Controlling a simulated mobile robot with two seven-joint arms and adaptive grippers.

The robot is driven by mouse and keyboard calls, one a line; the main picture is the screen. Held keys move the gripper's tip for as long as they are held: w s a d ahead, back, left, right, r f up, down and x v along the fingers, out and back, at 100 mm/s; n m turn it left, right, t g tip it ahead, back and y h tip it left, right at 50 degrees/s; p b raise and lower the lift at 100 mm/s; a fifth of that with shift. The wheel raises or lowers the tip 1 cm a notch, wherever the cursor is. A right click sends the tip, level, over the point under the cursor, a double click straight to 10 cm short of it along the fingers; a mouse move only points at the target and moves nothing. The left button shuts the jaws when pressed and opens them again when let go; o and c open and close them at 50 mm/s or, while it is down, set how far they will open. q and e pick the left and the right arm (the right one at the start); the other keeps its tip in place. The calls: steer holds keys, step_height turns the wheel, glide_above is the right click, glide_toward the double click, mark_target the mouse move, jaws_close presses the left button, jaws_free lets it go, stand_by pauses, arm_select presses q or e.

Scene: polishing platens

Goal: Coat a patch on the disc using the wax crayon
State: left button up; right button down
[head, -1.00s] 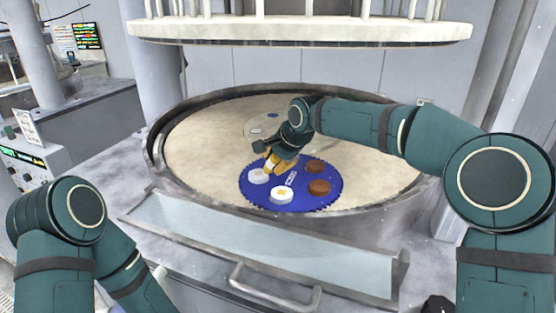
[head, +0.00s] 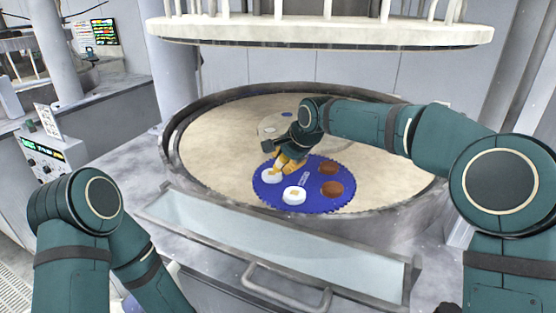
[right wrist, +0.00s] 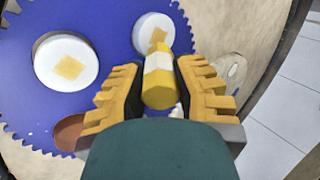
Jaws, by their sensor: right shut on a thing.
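My right gripper (head: 286,166) is shut on a yellow wax crayon with a white band, which shows clearly between the fingers in the right wrist view (right wrist: 158,82). The crayon's tip is over the edge of a white disc (head: 271,177) in a blue toothed plate (head: 315,205); I cannot tell whether they touch. In the right wrist view this white disc (right wrist: 150,27) bears a tan patch near the crayon tip. A second white disc (head: 294,197), beside it, also shows a tan square in the right wrist view (right wrist: 69,67). My left gripper is out of view.
Two brown discs (head: 331,168) (head: 330,189) sit in the same blue plate. The plate lies on a large beige platen (head: 220,145) inside a raised metal rim (head: 185,105). A white upper plate (head: 320,33) hangs above. A trough (head: 270,245) and handle (head: 285,285) are in front.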

steer(key=shift+d, duration=1)
steer(key=shift+s+r+p, duration=0.1)
steer(key=shift+r+p, duration=2.3)
steer(key=shift+r, duration=0.65)
